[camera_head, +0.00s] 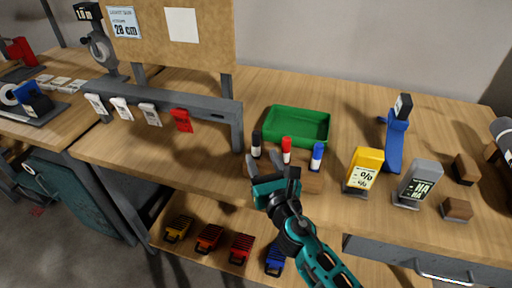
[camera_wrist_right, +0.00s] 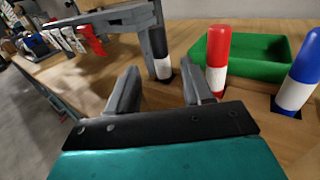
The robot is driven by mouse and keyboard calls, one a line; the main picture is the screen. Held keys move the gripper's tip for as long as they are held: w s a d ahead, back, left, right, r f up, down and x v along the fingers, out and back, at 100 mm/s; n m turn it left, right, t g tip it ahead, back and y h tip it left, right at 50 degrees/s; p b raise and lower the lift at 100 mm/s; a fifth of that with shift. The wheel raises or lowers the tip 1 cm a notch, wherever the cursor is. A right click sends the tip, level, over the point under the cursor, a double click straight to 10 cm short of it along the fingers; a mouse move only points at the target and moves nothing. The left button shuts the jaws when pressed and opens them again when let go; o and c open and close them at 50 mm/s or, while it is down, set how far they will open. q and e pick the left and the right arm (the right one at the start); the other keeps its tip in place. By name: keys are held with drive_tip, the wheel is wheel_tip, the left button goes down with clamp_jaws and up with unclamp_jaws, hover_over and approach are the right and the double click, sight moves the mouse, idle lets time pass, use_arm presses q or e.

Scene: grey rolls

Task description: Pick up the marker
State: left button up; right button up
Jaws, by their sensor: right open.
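Three markers stand upright in a wooden block (camera_head: 312,184) on the table: a black-capped marker (camera_head: 256,144), a red-capped marker (camera_head: 287,150) and a blue-capped marker (camera_head: 317,156). They also show in the right wrist view as black (camera_wrist_right: 160,54), red (camera_wrist_right: 218,62) and blue (camera_wrist_right: 300,72). My right gripper (camera_head: 264,164) is open and empty, just in front of the block. In the wrist view its fingers (camera_wrist_right: 160,90) point toward the black marker, which stands beyond and between the fingertips. The red marker is just right of the right finger. My left gripper is out of view.
A green tray (camera_head: 297,125) lies behind the markers. A yellow meter (camera_head: 364,170), a grey meter (camera_head: 420,183) and a blue stand (camera_head: 394,143) are to the right. A grey rack (camera_head: 190,107) with hanging tags is left. Coloured items (camera_head: 209,237) lie on the lower shelf.

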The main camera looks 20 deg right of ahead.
sight(257, 148)
drive_tip(key=shift+w+f, duration=0.15)
drive_tip(key=shift+w, duration=3.05)
drive_tip(key=shift+c, duration=0.4)
clamp_jaws()
